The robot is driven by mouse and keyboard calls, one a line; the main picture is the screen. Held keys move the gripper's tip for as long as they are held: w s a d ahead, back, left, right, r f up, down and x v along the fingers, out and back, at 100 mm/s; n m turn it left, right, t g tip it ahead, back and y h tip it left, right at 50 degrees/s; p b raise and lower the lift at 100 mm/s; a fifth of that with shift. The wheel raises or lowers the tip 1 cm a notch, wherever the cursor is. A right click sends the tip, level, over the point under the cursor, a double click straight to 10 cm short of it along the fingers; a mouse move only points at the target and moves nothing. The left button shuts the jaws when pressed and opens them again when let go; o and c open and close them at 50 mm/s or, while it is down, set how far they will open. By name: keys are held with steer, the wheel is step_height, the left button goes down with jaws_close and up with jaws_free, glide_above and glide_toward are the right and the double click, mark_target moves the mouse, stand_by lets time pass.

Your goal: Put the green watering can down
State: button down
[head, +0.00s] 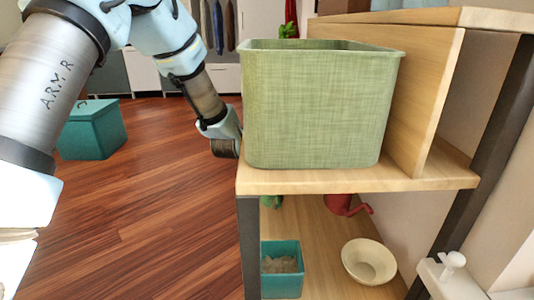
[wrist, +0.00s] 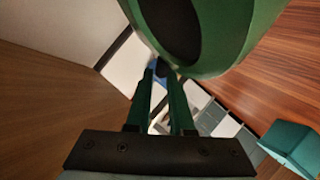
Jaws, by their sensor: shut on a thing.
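The green watering can (wrist: 238,35) fills the top of the wrist view, with a dark round opening in it. My gripper (wrist: 163,76) is shut on it, its two fingers reaching up to the can's near edge. Exactly which part they grip is unclear. In the head view my wrist is beside the left side of a pale green bin, and the fingertips are hidden behind it. A small green piece (head: 271,201) shows under the upper shelf board; I cannot tell whether it belongs to the can.
The pale green bin (head: 318,110) stands on the upper shelf board (head: 440,178). On the lower shelf are a red watering can (head: 342,205), a teal box (head: 281,282) and a cream bowl (head: 368,263). A teal box (head: 90,132) sits on the otherwise open wood floor.

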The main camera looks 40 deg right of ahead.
steer(key=shift+f+b, duration=0.35)
steer(key=shift+f, duration=1.3)
steer(key=c, duration=0.8)
jaws_free()
steer(key=shift+f, duration=0.1)
steer(key=p+v, duration=0.1)
steer(key=v, duration=1.1)
